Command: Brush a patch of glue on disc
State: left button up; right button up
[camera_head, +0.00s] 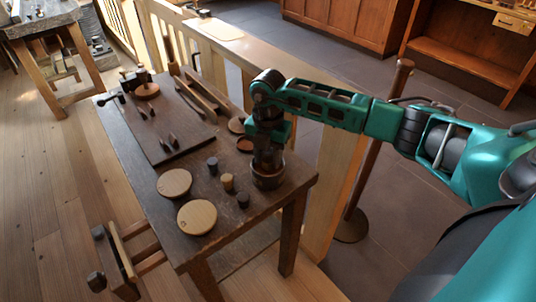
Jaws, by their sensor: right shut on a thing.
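Two pale round wooden discs lie flat on the dark workbench: one disc (174,183) and, nearer the front edge, another disc (197,217). I see no clear glue patch on either. My right gripper (267,160) points down at a dark round pot (268,181) near the bench's right end. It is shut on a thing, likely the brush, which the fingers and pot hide. Whether the fingers touch the pot I cannot tell. My left gripper is not in view.
Between discs and pot stand a dark small cylinder (212,164), a pale one (227,182) and another dark one (243,200). A reddish dish (245,145) is behind. A dark board (157,137) with tools lies at left. A vise (112,262) juts out in front.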

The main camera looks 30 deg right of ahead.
jog(key=shift+f+b, duration=0.35)
jog(key=shift+f, duration=0.15)
dwell(0.4)
jog(key=shift+f, duration=0.1)
dwell(0.9)
notch_tip(320, 180, up, 5)
jog(key=p, duration=0.4)
jog(key=shift+f, duration=0.1)
jog(key=shift+r+p, duration=0.3)
jog(key=shift+r, duration=0.85)
